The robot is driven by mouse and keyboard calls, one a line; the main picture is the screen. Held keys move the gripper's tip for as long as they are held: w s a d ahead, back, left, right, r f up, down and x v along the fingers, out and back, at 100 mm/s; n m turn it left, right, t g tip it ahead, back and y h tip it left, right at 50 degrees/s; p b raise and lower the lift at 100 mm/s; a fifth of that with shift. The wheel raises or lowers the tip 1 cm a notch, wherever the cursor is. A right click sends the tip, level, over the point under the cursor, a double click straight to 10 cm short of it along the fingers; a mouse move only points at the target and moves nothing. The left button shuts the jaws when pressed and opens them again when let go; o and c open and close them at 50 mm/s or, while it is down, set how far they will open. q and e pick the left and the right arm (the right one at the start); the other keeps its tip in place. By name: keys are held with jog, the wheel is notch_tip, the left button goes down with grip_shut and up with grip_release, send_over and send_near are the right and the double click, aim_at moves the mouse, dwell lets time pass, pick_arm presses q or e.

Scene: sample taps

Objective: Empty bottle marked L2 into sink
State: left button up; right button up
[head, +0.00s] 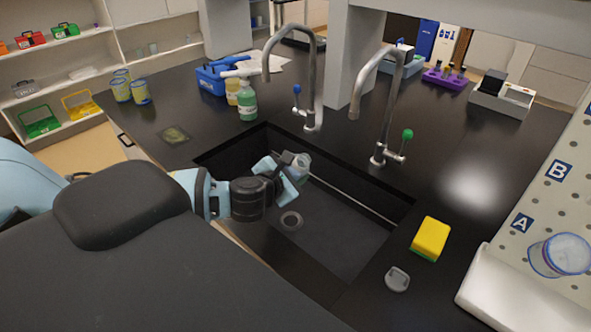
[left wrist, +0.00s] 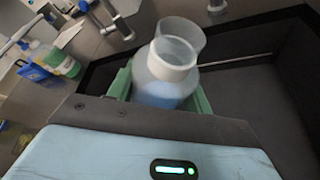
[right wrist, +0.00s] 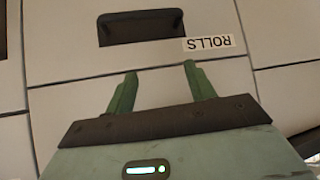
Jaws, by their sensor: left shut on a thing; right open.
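My left gripper (head: 286,178) is over the black sink (head: 335,240), shut on a clear bottle (head: 302,165). In the left wrist view the bottle (left wrist: 160,92) sits between the green fingers, with pale blue liquid in its lower part and an open, pale neck. A clear, round-rimmed shape shows just behind the neck; I cannot tell whether it is a separate vessel. No L2 mark is readable. My right gripper (right wrist: 160,72) is open and empty in the right wrist view, in front of a drawer labelled ROLLS (right wrist: 150,40). It is not in the head view.
Two taps, with a blue knob (head: 297,89) and a green knob (head: 407,134), stand behind the sink. A thin rod (head: 350,199) crosses it. A yellow sponge (head: 430,239) lies at its right. A clear cup (head: 560,255) is by the pegboard. A green bottle (head: 247,103) stands behind left.

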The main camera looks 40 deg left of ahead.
pick_arm(q)
jog(key=shift+w+d, duration=0.1)
jog(key=shift+d, duration=0.15)
jog(key=shift+a+m+y, duration=0.25)
jog(key=shift+m+y, duration=0.05)
jog(key=shift+m, duration=0.2)
jog(key=shift+a+r+m+t+y, duration=0.3)
jog(key=shift+m+y, duration=0.1)
jog(key=shift+m, duration=0.3)
jog(key=m, duration=0.1)
jog(key=r+m+t+y, duration=0.1)
jog(key=m, duration=0.1)
jog(key=m+t, duration=0.1)
jog(key=m, duration=0.1)
jog(key=shift+a+r+y, duration=0.15)
jog(key=shift+a+y, duration=0.1)
jog(key=shift+y, duration=0.15)
jog(key=m, duration=0.2)
jog(key=m+t, duration=0.1)
jog(key=m, duration=0.1)
jog(key=shift+r+m+t, duration=0.3)
jog(key=shift+r, duration=0.05)
jog(key=m, duration=0.1)
jog(key=m+t, duration=0.1)
jog(key=m, duration=0.1)
jog(key=r+m, duration=0.1)
jog(key=m, duration=0.1)
jog(key=shift+d+t+h, duration=0.3)
jog(key=shift+t, duration=0.1)
jog(key=shift+d, duration=0.1)
